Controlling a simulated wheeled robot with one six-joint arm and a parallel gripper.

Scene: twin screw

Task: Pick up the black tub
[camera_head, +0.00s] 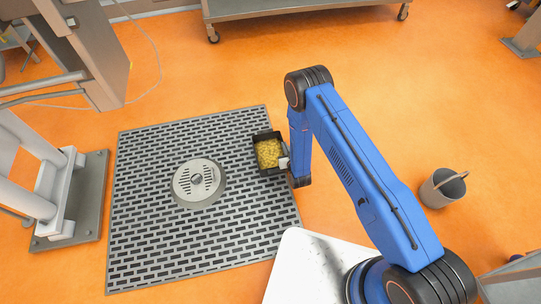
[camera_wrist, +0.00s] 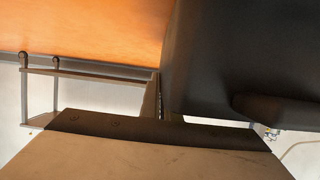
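The black tub (camera_head: 257,138) is a rectangular open container with yellow pieces (camera_head: 268,152) inside. In the head view it is over the right part of the grey slotted mat. I cannot tell whether it rests on the mat or is held above it. The end of my blue arm is at the tub's right side. A small pale part, seemingly of my gripper (camera_head: 284,163), meets the tub's right edge. My fingers are mostly hidden there. In the wrist view a large dark surface, likely the tub (camera_wrist: 235,55), fills the upper right. I cannot make out the fingertips.
A round metal drain cover (camera_head: 198,182) lies in the slotted mat (camera_head: 140,250). A grey bucket (camera_head: 440,188) stands on the orange floor at the right. Metal equipment (camera_head: 70,200) stands at the left. A wheeled metal table (camera_head: 300,9) is at the back. Floor between is clear.

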